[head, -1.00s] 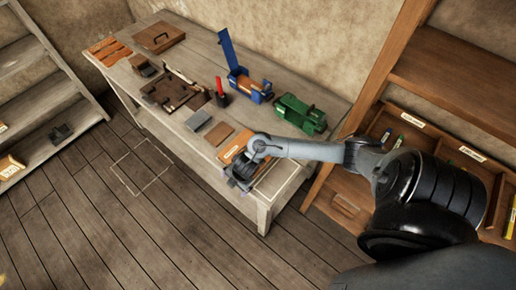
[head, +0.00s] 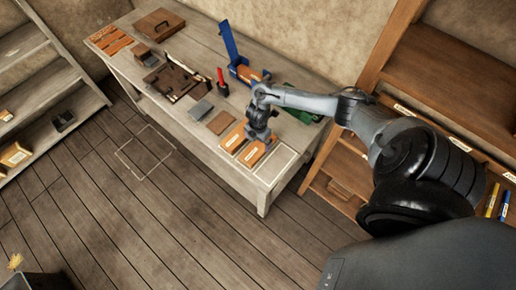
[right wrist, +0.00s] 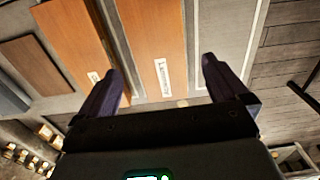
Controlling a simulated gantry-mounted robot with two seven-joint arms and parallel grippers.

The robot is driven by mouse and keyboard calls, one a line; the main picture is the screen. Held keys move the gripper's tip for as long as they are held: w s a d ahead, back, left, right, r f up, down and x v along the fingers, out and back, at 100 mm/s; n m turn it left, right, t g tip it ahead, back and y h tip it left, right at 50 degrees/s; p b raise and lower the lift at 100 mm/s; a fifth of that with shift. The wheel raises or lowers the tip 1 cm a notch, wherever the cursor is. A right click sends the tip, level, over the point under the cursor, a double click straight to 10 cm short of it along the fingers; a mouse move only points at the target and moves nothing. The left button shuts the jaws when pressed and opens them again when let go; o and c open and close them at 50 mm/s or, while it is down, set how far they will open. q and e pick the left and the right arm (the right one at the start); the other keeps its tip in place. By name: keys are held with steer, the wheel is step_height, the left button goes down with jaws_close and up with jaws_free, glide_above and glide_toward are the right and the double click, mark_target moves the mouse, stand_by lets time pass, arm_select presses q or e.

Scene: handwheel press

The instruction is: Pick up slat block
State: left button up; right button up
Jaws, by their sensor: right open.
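Two orange-brown wooden blocks with white labels lie side by side near the table's front right corner: a left block (head: 232,138) and a right block (head: 251,155). I cannot read the labels well enough to tell which is the slat block. My right gripper (head: 260,134) is over the right block, pointing down. In the right wrist view my right gripper (right wrist: 161,70) is open and empty, its fingers spread either side of the labelled right block (right wrist: 155,35). The left block (right wrist: 72,35) lies left of the fingers. My left gripper is not in view.
A pale framed empty area (head: 277,165) lies right of the blocks. A brown plate (head: 220,122) and a grey plate (head: 199,111) lie to the left. Behind stand a blue fixture (head: 229,42), a red-handled tool (head: 221,84) and a partly hidden green fixture (head: 303,115).

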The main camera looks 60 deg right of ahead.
mark_target(258, 147)
steer(key=shift+d+f, duration=0.1)
steer(key=shift+f, duration=2.5)
steer(key=c, duration=1.2)
steer(key=shift+r, duration=0.1)
